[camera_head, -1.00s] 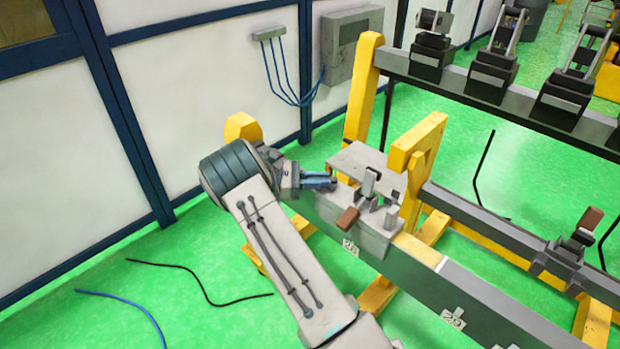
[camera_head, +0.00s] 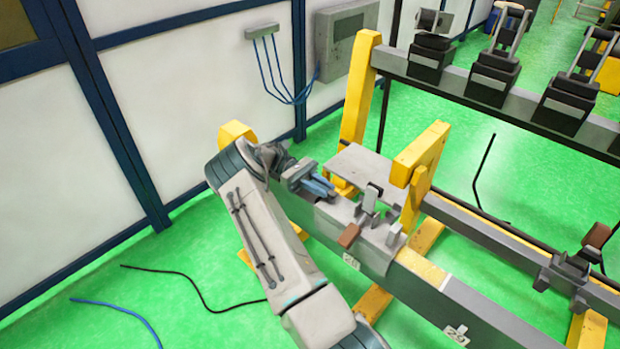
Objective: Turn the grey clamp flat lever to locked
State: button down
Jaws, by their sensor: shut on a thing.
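The grey clamp (camera_head: 372,256) sits on the long grey beam in the middle of the head view. It has an upright grey bracket (camera_head: 371,198) and a brown handle end (camera_head: 349,235). My gripper (camera_head: 328,194) reaches in from the left, its blue fingers pointing right and slightly down at the clamp's left end. The fingers are shut on what appears to be the flat lever. The lever is mostly hidden between the fingers, so its exact angle cannot be told.
A yellow post (camera_head: 418,165) stands close behind the clamp, beside a flat grey plate (camera_head: 375,165). A second rail with a brown-handled clamp (camera_head: 596,236) lies at the right. Cables (camera_head: 190,285) lie on the green floor at the left.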

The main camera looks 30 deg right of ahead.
aim_at(322, 186)
jog(key=shift+d+m+y+p, duration=0.15)
jog(key=shift+m+y+p, duration=0.15)
jog(key=shift+y+p, duration=0.1)
jog(key=c, duration=1.4)
grip_release()
jog(key=shift+o, duration=0.2)
jog(key=shift+r, duration=0.15)
jog(key=shift+r, duration=0.35)
notch_tip(322, 186, up, 3)
jog(key=s+d+r+b, duration=0.2)
jog(key=s+d+r, duration=0.4)
jog(key=s, duration=0.4)
jog(key=shift+r, duration=0.55)
